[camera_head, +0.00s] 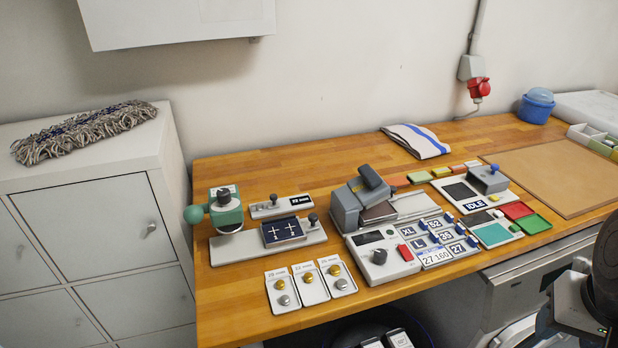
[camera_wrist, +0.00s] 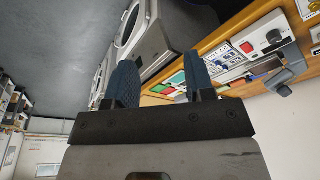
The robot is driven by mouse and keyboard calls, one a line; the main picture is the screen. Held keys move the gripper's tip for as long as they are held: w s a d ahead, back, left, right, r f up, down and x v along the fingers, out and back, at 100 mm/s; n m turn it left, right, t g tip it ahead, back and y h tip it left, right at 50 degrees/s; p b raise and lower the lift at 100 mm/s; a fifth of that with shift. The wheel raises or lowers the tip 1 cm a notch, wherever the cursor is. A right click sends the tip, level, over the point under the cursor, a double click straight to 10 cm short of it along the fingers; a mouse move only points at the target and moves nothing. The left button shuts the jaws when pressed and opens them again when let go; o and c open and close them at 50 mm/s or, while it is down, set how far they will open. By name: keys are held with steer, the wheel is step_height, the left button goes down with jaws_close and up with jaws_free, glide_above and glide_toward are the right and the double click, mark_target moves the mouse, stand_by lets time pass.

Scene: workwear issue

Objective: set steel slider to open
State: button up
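I cannot tell for sure which part is the steel slider; no label naming it is readable. A pale strip with a dark knob and a dark label (camera_head: 281,206) lies at the back of the left device. In front of it is a dark panel (camera_head: 283,232) marked with plus signs, with another dark knob (camera_head: 313,219) on its right. Three white cards (camera_head: 310,284) with gold and silver discs lie at the front edge. My gripper (camera_wrist: 162,84) is open and empty in the wrist view, its two dark blue fingers apart, away from these devices.
A green press (camera_head: 226,211) stands at the left of the bench. A grey clamp-like device (camera_head: 360,199) and a control box with a red button (camera_head: 382,254) stand mid-bench. Coloured trays (camera_head: 518,212) lie right. The wooden bench (camera_head: 300,165) is bare at the back left.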

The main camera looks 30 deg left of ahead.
steer(key=w+a+r+n, duration=0.3)
steer(key=w+a+n, duration=0.1)
steer(key=w+a, duration=0.85)
steer(key=n+g, duration=0.3)
steer(key=n, duration=0.6)
glide_above(273, 195)
steer(key=f, duration=0.8)
steer(key=d+f, duration=0.1)
steer(key=f, duration=0.4)
steer(key=shift+w+f, duration=0.1)
steer(key=shift+a+f+n, duration=0.2)
steer(key=shift+a+n, duration=0.1)
steer(key=shift+a, duration=0.15)
steer(key=shift+f, duration=0.1)
steer(key=shift+f, duration=3.8)
